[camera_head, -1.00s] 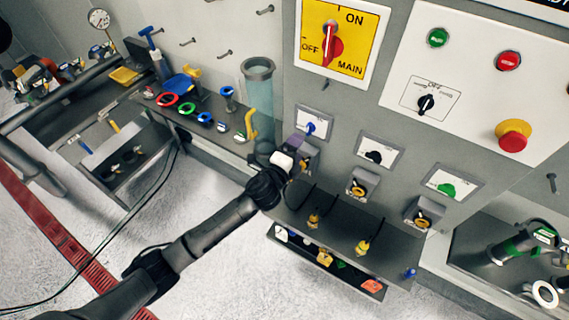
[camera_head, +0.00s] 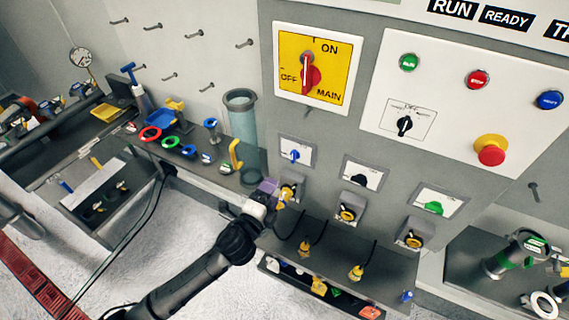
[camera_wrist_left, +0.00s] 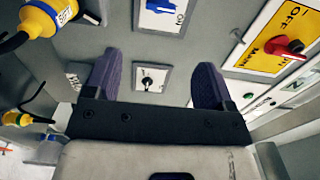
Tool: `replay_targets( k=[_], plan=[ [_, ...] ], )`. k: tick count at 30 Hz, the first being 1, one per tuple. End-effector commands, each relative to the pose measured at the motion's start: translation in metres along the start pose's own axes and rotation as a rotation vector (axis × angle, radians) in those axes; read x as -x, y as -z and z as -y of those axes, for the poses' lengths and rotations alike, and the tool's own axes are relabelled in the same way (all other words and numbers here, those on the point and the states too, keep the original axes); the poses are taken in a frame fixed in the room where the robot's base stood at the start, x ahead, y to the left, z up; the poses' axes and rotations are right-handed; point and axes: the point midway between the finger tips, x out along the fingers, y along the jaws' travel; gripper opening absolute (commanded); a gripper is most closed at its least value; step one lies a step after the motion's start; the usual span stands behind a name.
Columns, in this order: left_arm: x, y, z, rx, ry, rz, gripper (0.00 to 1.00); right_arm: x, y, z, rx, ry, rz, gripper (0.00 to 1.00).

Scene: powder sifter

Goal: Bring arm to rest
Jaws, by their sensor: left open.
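My left gripper (camera_head: 275,192) reaches in from the bottom left of the head view, in front of the leftmost of three yellow sockets (camera_head: 291,188) below the blue switch plate (camera_head: 296,153). In the left wrist view its two purple fingers (camera_wrist_left: 152,82) stand wide apart with nothing between them. Behind the gap is a plate with a black switch (camera_wrist_left: 149,82). A yellow plug (camera_wrist_left: 45,18) with a blue ring and a label hangs close by at the upper left, apart from the fingers. My right gripper shows in neither view.
The main switch (camera_head: 310,72) is on the panel above. A shelf (camera_head: 340,248) with yellow plugs and cables lies right of my gripper. A clear cylinder (camera_head: 243,130) stands behind it. The bench (camera_head: 160,145) at left holds several coloured parts.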

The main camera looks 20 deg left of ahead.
Motion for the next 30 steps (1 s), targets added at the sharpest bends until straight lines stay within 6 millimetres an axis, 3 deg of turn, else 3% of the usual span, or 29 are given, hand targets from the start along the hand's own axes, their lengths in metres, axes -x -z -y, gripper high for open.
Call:
replay_targets(
  k=[8,13,17,23,26,30],
  plan=[
    [0.000,-0.002,-0.001,0.053,-0.008,0.013,0.77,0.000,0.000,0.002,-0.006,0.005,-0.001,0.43],
    [0.006,-0.027,-0.021,0.270,-0.130,0.200,0.77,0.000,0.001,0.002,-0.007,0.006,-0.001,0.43],
    [0.021,-0.037,-0.020,0.483,-0.215,0.338,0.77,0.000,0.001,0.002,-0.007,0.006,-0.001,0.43],
    [0.050,-0.038,-0.002,0.770,-0.311,0.479,0.77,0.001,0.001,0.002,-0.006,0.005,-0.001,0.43],
    [0.076,-0.030,0.002,0.905,-0.389,0.537,0.77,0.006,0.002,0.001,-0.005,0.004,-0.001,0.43],
    [0.129,-0.014,-0.001,1.069,-0.543,0.604,0.77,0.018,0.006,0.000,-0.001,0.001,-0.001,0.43]
  ],
)
